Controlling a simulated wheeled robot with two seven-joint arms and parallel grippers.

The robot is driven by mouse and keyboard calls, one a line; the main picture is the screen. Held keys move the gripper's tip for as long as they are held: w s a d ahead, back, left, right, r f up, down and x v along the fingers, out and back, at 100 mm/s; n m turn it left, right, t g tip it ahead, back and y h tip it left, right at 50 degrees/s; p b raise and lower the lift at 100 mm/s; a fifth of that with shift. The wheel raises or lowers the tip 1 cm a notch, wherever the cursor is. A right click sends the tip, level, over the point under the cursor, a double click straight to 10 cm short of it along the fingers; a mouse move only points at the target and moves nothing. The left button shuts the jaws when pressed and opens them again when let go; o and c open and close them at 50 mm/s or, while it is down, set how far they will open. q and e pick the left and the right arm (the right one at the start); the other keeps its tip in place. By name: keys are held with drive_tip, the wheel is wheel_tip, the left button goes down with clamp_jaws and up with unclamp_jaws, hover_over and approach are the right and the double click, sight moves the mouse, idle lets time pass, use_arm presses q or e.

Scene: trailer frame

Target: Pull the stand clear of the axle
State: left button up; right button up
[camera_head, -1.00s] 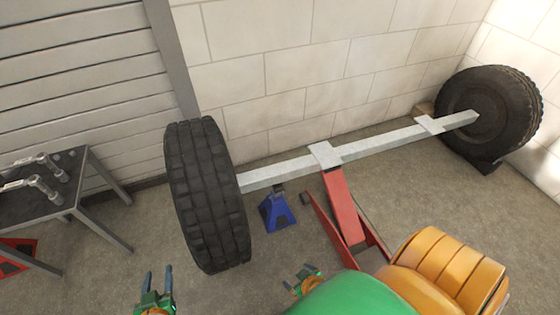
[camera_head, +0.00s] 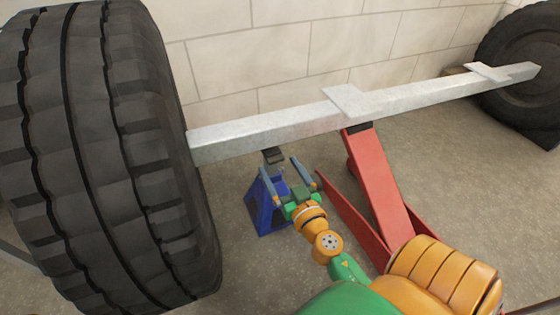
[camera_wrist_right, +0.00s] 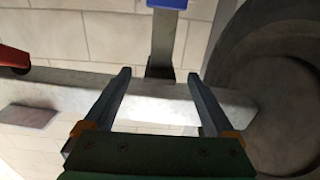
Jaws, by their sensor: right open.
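The blue stand (camera_head: 264,208) is upright on the floor below the axle (camera_head: 270,128), near the left wheel. Its dark saddle (camera_head: 274,155) is close under the beam; I cannot tell whether they touch. My right gripper (camera_head: 279,163) is open and empty, its fingers reaching toward the stand's upper part and hiding some of it. In the right wrist view the picture is inverted: the stand's grey post (camera_wrist_right: 163,40) and dark saddle show between the open fingertips, against the axle (camera_wrist_right: 65,80). My left gripper is out of view.
A red jack (camera_head: 378,185) stands under the axle's middle, just right of my right gripper. A big tyre (camera_head: 90,160) fills the left side; another tyre (camera_head: 525,70) is at the far right. A block wall (camera_head: 270,60) stands behind.

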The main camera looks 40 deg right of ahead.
sight(270, 151)
drive_tip(key=shift+r, duration=0.15)
drive_tip(key=p+x, duration=0.1)
drive_tip(key=x, duration=0.6)
idle(0.3)
clamp_jaws()
